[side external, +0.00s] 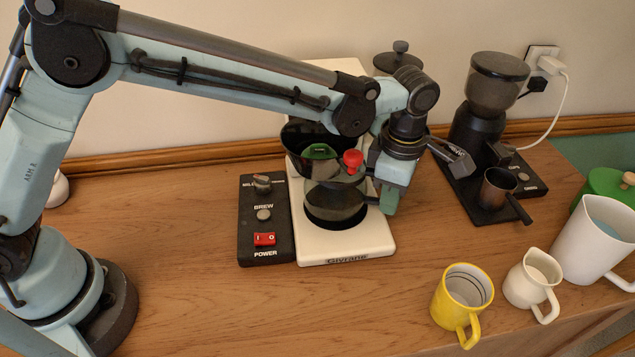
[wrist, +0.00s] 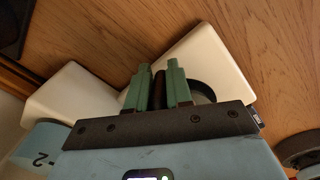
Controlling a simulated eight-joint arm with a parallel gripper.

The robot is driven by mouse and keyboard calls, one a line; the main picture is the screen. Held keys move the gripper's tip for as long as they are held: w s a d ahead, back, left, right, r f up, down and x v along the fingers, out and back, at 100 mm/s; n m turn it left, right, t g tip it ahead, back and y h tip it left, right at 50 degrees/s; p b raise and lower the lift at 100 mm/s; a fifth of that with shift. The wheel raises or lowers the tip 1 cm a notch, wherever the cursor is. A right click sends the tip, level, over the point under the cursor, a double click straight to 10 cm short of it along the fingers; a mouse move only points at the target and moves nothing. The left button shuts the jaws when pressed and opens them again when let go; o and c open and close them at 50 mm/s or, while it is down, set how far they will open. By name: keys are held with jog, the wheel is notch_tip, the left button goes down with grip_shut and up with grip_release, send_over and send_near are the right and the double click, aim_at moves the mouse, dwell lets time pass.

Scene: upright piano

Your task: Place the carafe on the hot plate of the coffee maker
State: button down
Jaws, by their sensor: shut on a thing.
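The carafe (side external: 334,198) is a clear glass jug with a dark handle, in the middle of the side view. It looks upright, under the brew basket and over the black hot plate (side external: 338,222) of the white coffee maker (side external: 372,241). I cannot tell whether its bottom touches the plate. My gripper (side external: 371,193) is at the carafe's right side, shut on its handle. In the wrist view, the green fingers (wrist: 160,88) close on the dark handle (wrist: 159,85); most of the carafe is hidden there. The white base (wrist: 215,62) shows behind them.
The control panel (side external: 266,225) with a red power switch is left of the base. A black grinder (side external: 481,115) stands at the back right. A yellow mug (side external: 450,296), a cream jug (side external: 527,280) and a white pitcher (side external: 590,245) stand front right.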

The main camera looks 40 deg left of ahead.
jog(key=shift+w+a+f, duration=0.1)
jog(key=c, duration=0.9)
grip_release()
jog(key=shift+c, duration=0.2)
jog(key=r, duration=1.2)
jog(key=shift+s+r, duration=0.1)
jog(key=shift+s, duration=0.25)
